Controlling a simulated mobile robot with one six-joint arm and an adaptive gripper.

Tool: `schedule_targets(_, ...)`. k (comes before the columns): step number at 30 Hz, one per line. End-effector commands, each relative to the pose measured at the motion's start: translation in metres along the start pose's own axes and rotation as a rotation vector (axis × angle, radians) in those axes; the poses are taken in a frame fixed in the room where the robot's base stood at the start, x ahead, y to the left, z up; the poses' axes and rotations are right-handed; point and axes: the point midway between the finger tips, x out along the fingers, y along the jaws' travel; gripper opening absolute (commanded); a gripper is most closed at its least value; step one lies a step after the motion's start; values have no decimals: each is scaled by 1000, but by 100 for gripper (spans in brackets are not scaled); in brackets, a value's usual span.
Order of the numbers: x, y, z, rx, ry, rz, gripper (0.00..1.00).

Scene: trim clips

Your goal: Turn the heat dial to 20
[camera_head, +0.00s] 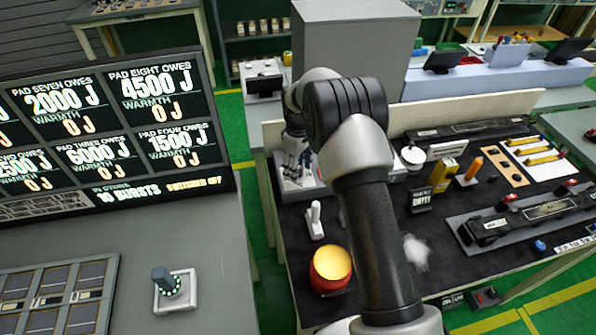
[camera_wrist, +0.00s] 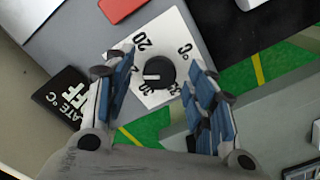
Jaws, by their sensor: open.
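The heat dial (camera_wrist: 158,72) is a round black knob on a white plate marked in °C. A pale line on the knob points left in the wrist view. The 20 mark (camera_wrist: 139,41) is above and left of the knob; marks below it are partly covered and hard to read. My gripper (camera_wrist: 157,60) is open, with one blue-padded finger on each side of the knob. I cannot tell whether either finger touches it. In the head view my gripper (camera_head: 295,160) is over the bench's left back corner, and the dial cannot be made out.
A grey box (camera_head: 355,45) stands behind.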

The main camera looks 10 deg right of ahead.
Motion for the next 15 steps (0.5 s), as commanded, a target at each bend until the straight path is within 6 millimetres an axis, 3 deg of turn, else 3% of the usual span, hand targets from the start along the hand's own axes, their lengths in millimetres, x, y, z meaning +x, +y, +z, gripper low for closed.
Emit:
schedule_targets(12,10,0,0,0,0,0,51)
schedule_targets(15,10,0,0,0,0,0,45)
